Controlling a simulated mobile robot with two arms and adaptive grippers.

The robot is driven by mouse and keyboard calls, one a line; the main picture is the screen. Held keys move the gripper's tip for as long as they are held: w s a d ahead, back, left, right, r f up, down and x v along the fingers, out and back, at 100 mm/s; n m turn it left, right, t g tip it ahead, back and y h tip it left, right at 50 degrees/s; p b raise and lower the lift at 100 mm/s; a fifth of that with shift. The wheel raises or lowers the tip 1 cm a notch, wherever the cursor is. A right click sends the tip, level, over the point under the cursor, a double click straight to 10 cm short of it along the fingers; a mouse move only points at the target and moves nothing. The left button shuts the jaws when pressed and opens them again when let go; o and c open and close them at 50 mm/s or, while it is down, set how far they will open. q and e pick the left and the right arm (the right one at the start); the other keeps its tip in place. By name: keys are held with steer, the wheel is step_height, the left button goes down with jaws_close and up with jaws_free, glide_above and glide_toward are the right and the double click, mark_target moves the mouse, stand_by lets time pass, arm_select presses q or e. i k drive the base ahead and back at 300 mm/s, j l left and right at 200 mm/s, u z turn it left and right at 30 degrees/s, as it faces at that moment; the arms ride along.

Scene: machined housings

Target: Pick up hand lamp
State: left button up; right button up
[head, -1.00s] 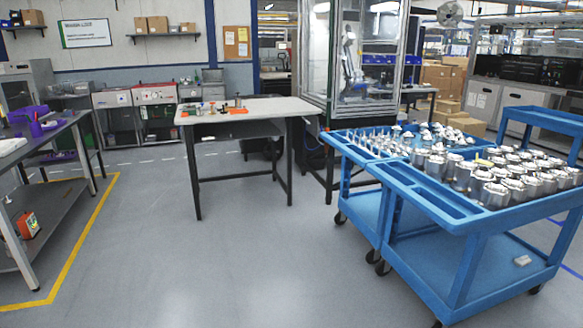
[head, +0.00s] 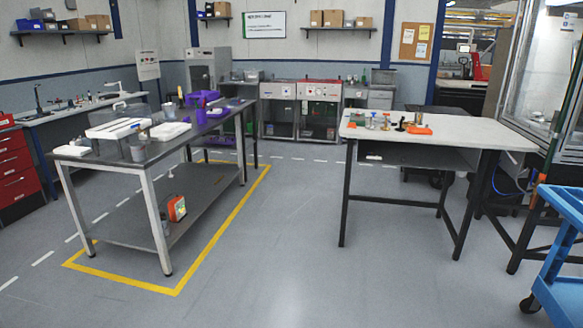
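No hand lamp can be made out for certain. A small orange-red boxy object (head: 177,208) with a pale face stands on the lower shelf of the dark-topped workbench at left; I cannot tell whether it is the lamp. Small orange items (head: 418,130) and several little objects lie on the white-topped table (head: 470,128), too small to name. Neither of my grippers is in view.
The dark-topped workbench (head: 225,119) carries white trays and purple items, with yellow floor tape around it. A blue cart (head: 566,207) is at the right edge. A red drawer cabinet (head: 18,170) stands far left. Grey floor between bench and table is clear.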

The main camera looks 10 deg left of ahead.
mark_target(180, 89)
steer(key=i, duration=2.1)
steer(key=i+j+u, duration=0.2)
steer(key=i+u, duration=0.2)
steer(key=i, duration=0.35)
steer(key=i+u, duration=0.45)
steer(key=i, duration=0.35)
steer(key=i+l+u, duration=0.4)
steer(key=i, duration=0.35)
steer(key=i+j, duration=0.05)
steer(key=j, duration=0.05)
